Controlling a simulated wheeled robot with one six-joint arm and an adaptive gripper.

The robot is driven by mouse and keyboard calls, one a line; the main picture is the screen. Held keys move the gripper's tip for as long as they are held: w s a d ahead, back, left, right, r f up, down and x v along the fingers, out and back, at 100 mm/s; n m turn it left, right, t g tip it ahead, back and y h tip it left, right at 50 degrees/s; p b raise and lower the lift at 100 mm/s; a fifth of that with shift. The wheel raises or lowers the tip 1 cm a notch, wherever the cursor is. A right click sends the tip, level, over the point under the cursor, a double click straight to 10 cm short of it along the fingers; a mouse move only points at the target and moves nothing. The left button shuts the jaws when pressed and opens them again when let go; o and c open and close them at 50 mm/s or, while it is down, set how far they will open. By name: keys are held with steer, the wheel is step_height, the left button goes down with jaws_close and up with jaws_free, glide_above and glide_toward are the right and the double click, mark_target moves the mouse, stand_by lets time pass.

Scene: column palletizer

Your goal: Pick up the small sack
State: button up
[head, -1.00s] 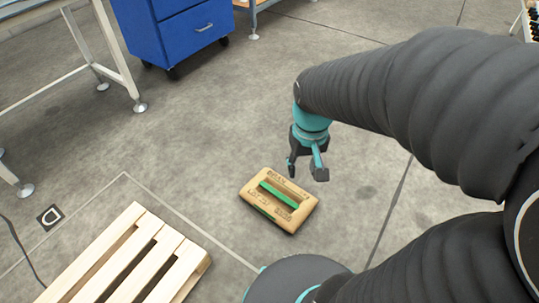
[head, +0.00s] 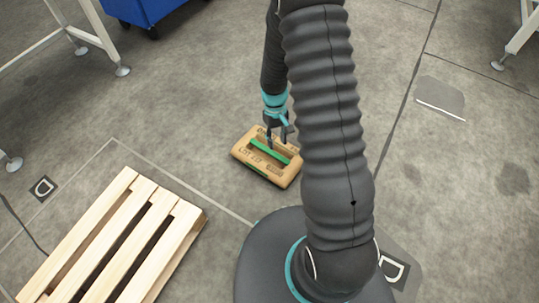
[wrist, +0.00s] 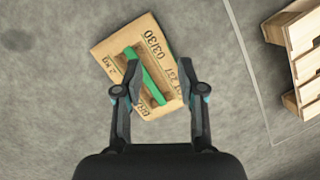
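The small sack (head: 252,168) is tan with dark print and a green bar across its middle. It lies flat on the floor in the head view, right of the pallet. My gripper (head: 277,142) points down at the sack's far edge in that view. In the wrist view the sack (wrist: 140,55) lies tilted below my gripper (wrist: 158,80). The two fingers are spread apart, with the sack's near part and the end of the green bar between them. Nothing is held. I cannot tell the exact height of the fingertips above the sack.
A wooden pallet (head: 127,200) lies on the floor at the lower left; its edge also shows in the wrist view (wrist: 275,28). A blue cabinet (head: 140,8) and a white table leg (head: 102,36) stand at the back left. The floor around the sack is clear.

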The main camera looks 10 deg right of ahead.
steer(key=w+f+n, duration=0.2)
steer(key=w+f, duration=0.2)
steer(key=f, duration=0.7)
steer(key=n+t, duration=0.3)
glide_above(270, 151)
step_height(270, 151, down, 14)
steer(key=shift+a+f, duration=0.1)
steer(key=shift+c, duration=0.2)
jaws_close()
steer(key=shift+w, duration=0.1)
